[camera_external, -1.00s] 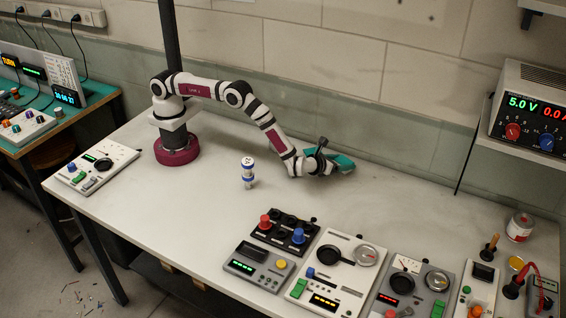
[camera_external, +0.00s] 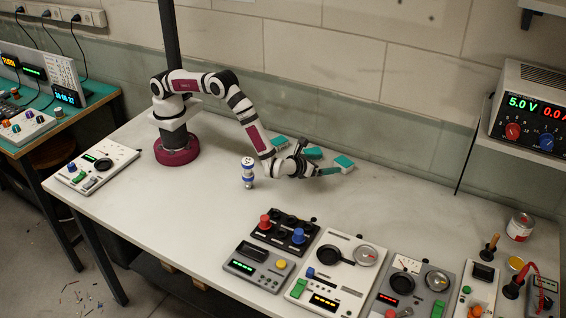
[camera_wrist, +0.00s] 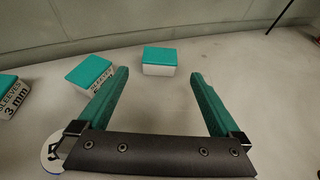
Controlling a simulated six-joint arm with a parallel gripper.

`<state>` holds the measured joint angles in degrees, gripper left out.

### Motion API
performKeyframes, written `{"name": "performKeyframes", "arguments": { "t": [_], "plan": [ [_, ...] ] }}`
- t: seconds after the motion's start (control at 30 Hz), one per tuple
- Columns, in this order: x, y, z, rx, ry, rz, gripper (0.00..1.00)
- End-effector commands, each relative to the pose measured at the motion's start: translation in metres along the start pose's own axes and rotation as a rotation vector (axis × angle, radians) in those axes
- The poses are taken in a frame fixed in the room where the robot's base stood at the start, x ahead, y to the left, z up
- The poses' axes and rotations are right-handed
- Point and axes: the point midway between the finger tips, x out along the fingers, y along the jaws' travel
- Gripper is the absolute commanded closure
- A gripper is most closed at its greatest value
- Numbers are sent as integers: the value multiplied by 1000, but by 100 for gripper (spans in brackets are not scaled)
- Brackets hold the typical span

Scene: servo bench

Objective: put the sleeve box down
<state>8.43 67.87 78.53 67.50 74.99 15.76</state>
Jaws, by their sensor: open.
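Three small white boxes with teal lids stand on the bench near the wall, apart from one another. In the wrist view the left box (camera_wrist: 8,96) and the middle box (camera_wrist: 91,76) bear sleeve labels; "3 mm" is readable on the left one. The right box (camera_wrist: 159,61) stands just beyond my fingertips, with no label visible. The external view shows the left (camera_external: 281,142), middle (camera_external: 313,154) and right box (camera_external: 344,162). My gripper (camera_wrist: 158,76) is open, its teal fingers wide apart with nothing between them. It also shows low over the bench in the external view (camera_external: 326,168).
Several instrument panels, including a black knob panel (camera_external: 285,233), line the front edge. The bench right of the boxes is clear.

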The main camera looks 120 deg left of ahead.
Motion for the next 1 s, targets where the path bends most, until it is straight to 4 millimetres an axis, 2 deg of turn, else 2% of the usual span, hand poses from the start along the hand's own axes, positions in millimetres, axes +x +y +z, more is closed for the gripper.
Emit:
{"name": "performKeyframes", "arguments": {
  "t": [0.03, 0.13, 0.33, 0.37, 0.43, 0.47, 0.53, 0.57, 0.6, 0.67, 0.7, 0.77, 0.8, 0.83, 0.9, 1.0],
  "plan": [
    [-10, -1, 0, -1, 1, -3, 0],
    [-23, 0, 0, 1, 0, -1, 0],
    [-29, 2, 3, -10, 4, 6, 0],
    [-31, 5, 9, -25, 10, 16, 0],
    [-41, 20, 35, -105, 41, 65, 0],
    [-48, 33, 50, -157, 63, 100, 0],
    [-71, 74, 87, -309, 133, 199, 0],
    [-84, 95, 101, -383, 169, 247, 0],
    [-102, 126, 116, -483, 219, 311, 0],
    [-133, 173, 130, -636, 301, 407, 0],
    [-156, 206, 134, -739, 362, 470, 0],
    [-190, 251, 131, -890, 456, 561, 0],
    [-212, 276, 123, -980, 518, 616, 0],
    [-226, 293, 117, -1040, 562, 652, 0],
    [-255, 321, 99, -1154, 652, 724, 0],
    [-280, 343, 79, -1254, 740, 790, 0]
  ]
}}
